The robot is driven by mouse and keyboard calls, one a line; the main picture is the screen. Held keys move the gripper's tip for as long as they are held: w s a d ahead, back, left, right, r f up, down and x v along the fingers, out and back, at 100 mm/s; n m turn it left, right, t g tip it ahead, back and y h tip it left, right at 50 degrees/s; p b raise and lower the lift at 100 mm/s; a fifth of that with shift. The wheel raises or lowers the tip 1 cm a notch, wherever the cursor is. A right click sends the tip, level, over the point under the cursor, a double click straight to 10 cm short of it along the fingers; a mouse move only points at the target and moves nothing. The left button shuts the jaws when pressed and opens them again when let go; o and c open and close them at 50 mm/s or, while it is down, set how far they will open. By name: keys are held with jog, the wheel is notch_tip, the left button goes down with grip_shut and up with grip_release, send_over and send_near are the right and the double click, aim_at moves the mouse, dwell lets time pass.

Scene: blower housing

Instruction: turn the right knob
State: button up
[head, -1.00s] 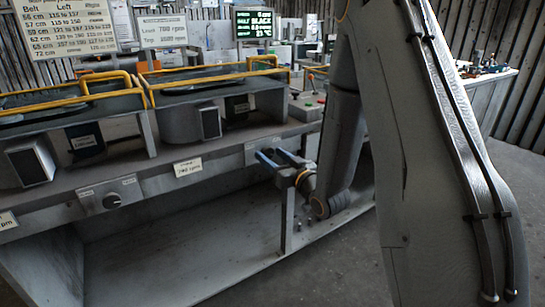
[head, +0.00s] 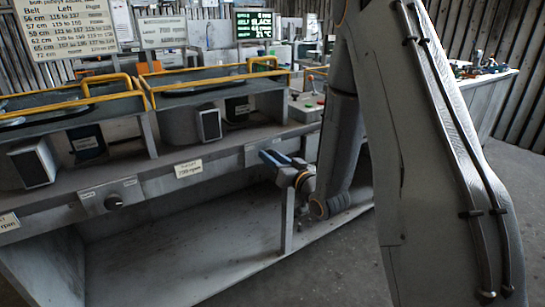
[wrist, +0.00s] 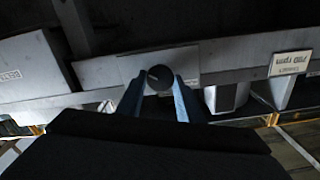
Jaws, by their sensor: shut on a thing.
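The right knob (wrist: 159,77) is a dark round knob with a pale pointer line, on a grey plate in the wrist view. The two blue fingers of my gripper (wrist: 159,84) stand on either side of it and are shut on it. In the head view my gripper (head: 272,158) is at the front rail of the bench, by the right knob plate (head: 256,154). The knob itself is hidden there behind the fingers.
The left knob (head: 113,202) sits on the same rail, with a paper label (head: 188,168) between the two. Yellow-railed housings (head: 205,80) stand on the bench above. A bench leg (head: 287,220) stands below my gripper. The floor at right is clear.

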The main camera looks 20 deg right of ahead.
jog(key=m+p, duration=0.2)
jog(key=m, duration=0.3)
jog(key=shift+m, duration=0.3)
dwell(0.4)
jog(key=o, duration=1.1)
jog(key=shift+c, duration=0.2)
jog(key=v, duration=0.8)
jog(key=shift+w, duration=0.1)
